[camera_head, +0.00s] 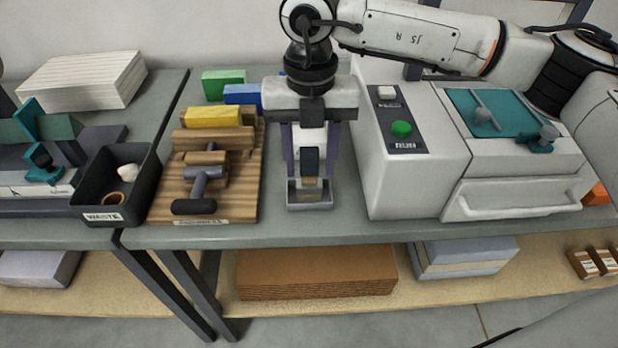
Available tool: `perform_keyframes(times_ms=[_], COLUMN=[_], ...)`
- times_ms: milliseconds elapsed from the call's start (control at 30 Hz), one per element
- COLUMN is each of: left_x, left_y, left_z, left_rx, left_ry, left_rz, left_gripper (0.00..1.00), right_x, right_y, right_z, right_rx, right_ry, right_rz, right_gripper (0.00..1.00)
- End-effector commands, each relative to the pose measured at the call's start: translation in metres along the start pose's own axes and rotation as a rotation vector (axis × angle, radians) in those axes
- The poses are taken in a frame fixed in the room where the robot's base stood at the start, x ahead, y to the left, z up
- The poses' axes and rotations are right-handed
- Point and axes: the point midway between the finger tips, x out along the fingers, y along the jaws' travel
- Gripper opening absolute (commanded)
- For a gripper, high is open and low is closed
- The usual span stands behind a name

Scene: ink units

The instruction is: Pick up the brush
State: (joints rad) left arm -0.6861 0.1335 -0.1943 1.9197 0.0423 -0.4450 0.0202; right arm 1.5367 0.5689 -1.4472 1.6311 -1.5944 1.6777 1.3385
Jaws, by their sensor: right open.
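My right gripper (311,168) comes down from above at the middle of the bench. Its two fingers are open, one on each side of a small upright item with a dark block and a tan lower part, which looks like the brush (311,162). Its lower end is at a small grey metal tray (309,205) on the bench top. The gripper hides part of the brush and the tray's back, and I cannot tell whether the fingers touch it. My left gripper is not in view.
A wooden rack (240,205) with a dark-handled roller (195,206) stands left of the gripper. A black waste bin (97,212) is further left. A white machine (415,185) with a green button stands close on the right. Yellow, blue and green blocks lie behind the rack.

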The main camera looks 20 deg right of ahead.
Motion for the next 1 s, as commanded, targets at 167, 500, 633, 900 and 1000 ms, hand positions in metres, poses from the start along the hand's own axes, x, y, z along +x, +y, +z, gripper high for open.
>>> perform_keyframes(times_ms=[167, 500, 633, 900, 1000], left_x=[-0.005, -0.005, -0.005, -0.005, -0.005], left_y=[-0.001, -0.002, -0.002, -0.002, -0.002], left_z=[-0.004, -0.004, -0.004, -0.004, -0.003], left_rx=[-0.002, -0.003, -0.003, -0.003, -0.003], left_ry=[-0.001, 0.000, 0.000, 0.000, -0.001], left_rz=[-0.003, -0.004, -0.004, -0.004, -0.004], left_gripper=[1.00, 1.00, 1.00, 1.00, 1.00], right_x=[0.026, 0.048, 0.048, 0.047, 0.046], right_y=[0.001, 0.002, 0.002, 0.002, 0.002], right_z=[0.001, 0.001, 0.001, 0.001, 0.001], right_rx=[0.000, 0.001, 0.001, 0.001, 0.001], right_ry=[0.004, 0.002, 0.002, 0.001, 0.001], right_rz=[-0.003, 0.001, 0.001, 0.001, 0.002], right_gripper=[0.42, 0.42, 0.35, 0.15, 0.15])
